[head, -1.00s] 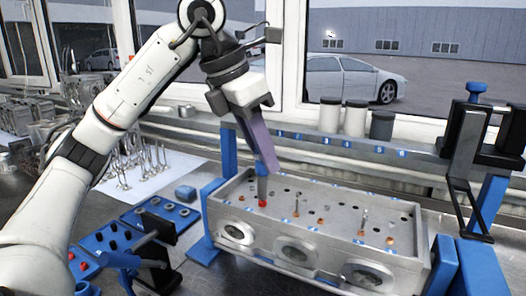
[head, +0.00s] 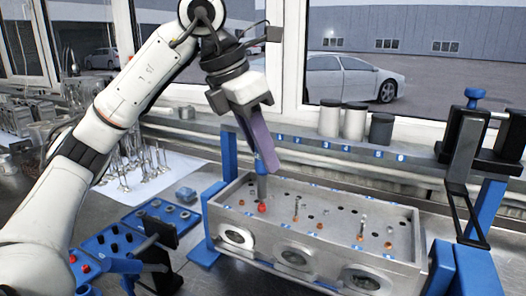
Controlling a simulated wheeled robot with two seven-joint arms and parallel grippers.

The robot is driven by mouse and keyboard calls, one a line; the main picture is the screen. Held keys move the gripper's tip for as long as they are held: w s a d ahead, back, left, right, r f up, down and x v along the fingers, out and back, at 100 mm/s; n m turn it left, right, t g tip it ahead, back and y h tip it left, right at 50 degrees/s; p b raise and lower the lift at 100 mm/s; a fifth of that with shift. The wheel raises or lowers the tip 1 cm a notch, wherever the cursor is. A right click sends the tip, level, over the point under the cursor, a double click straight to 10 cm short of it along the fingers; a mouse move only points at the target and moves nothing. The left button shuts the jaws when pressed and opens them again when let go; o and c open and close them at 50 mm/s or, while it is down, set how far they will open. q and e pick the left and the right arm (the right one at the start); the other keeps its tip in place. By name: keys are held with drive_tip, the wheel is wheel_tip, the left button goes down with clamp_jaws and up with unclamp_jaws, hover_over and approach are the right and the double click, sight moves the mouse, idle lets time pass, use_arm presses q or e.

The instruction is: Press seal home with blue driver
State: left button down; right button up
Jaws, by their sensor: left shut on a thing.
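My left gripper (head: 262,150), with a long purple-grey finger, is shut on the blue driver (head: 261,165) above the left part of the cylinder head (head: 330,253). The driver stands close to upright, with a blue upper part and a grey lower part. A red seal (head: 262,207) shows at the driver's lower end, low in the trough of the head. Whether the seal is fully seated cannot be told. Several orange seals and upright valve stems (head: 296,206) stand along the head to the right. My right gripper is not in view.
A blue tray (head: 165,208) with rings and another blue tray (head: 95,258) with black and red pieces lie at left. Valves stand on white paper (head: 160,181). A black tool with a blue knob (head: 475,94) stands at right. Canisters (head: 354,120) line the back ledge.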

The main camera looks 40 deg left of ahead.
use_arm(q)
drive_tip(key=shift+r+p, duration=2.1)
drive_tip(key=shift+r, duration=0.25)
drive_tip(key=shift+r, duration=1.5)
